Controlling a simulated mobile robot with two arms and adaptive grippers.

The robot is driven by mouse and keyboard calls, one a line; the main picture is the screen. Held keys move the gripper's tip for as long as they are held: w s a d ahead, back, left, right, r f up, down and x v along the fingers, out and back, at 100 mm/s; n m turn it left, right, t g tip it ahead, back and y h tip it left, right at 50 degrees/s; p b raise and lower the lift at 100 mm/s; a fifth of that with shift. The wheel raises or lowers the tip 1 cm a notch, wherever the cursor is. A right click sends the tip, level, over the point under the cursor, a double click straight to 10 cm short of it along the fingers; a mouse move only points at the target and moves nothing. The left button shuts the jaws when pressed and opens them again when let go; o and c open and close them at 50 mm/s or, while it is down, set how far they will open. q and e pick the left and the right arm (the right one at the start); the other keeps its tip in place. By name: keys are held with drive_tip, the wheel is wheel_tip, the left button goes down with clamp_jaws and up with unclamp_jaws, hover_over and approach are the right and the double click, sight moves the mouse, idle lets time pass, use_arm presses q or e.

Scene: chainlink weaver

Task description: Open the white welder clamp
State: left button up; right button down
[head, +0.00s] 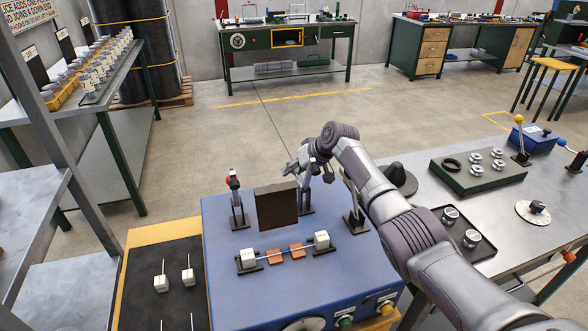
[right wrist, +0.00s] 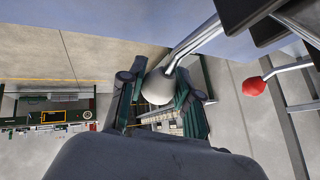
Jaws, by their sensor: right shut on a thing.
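The white welder clamp is a metal lever with a white ball knob (right wrist: 158,87), seen close in the right wrist view. In the head view its dark base (head: 306,210) shows on the blue welder (head: 225,250), behind and right of an upright dark plate. My right gripper (head: 312,168) reaches over the welder from the right. Its fingers, in the right wrist view, stand on both sides of the white knob and are shut on it. The knob is hard to make out in the head view, where the gripper covers it. My left gripper is not in view.
A red-knobbed clamp (head: 233,188) stands left of the dark plate (head: 277,206), its knob also in the right wrist view (right wrist: 254,87). A thin rod with white end blocks (head: 322,240) lies in front. A steel table (head: 480,240) with parts is at the right.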

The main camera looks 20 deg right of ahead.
drive_tip(key=shift+s+f, duration=0.1)
drive_tip(key=shift+f, duration=0.2)
drive_tip(key=c, duration=0.8)
unclamp_jaws()
drive_tip(key=shift+d+r, duration=0.1)
drive_tip(key=shift+r, duration=0.2)
drive_tip(key=v, duration=1.1)
drive_tip(key=shift+s+d+r, duration=0.15)
drive_tip(key=shift+s, duration=0.1)
